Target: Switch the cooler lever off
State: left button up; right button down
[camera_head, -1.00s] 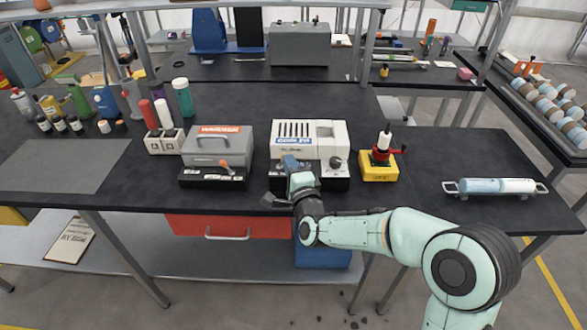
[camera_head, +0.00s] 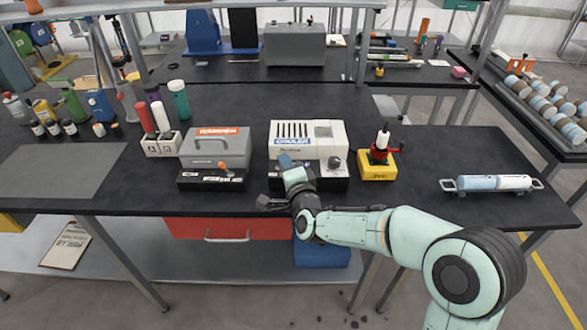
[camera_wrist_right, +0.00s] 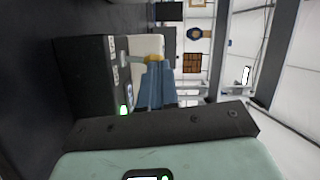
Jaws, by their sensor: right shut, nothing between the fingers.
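The cooler (camera_head: 332,133) is a white box with dark vent slots and a blue "COOLER" label, standing on a black base (camera_head: 333,183) near the table's front edge. My right gripper (camera_head: 286,160) is shut, in front of the cooler's left part and over its base. In the right wrist view, the blue fingers (camera_wrist_right: 156,82) reach to a yellow-orange piece (camera_wrist_right: 153,58), perhaps the lever's tip. Whether they touch it I cannot tell. A green light (camera_wrist_right: 123,110) glows on the dark panel beside the fingers. The gripper hides the lever in the head view. My left gripper is out of view.
A grey box (camera_head: 215,147) with an orange label and an orange-tipped lever (camera_head: 222,166) stands left of the cooler. A yellow block (camera_head: 376,169) with a red fixture stands close on the right.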

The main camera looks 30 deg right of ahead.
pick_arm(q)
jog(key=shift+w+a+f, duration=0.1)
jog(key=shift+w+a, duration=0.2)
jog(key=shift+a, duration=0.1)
pick_arm(e)
jog(key=shift+w+a+r+n, duration=0.2)
jog(key=shift+a+n, duration=0.1)
jog(key=shift+n, duration=0.5)
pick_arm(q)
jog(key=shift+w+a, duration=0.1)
pick_arm(e)
jog(key=shift+a, duration=0.15)
dwell(1.3)
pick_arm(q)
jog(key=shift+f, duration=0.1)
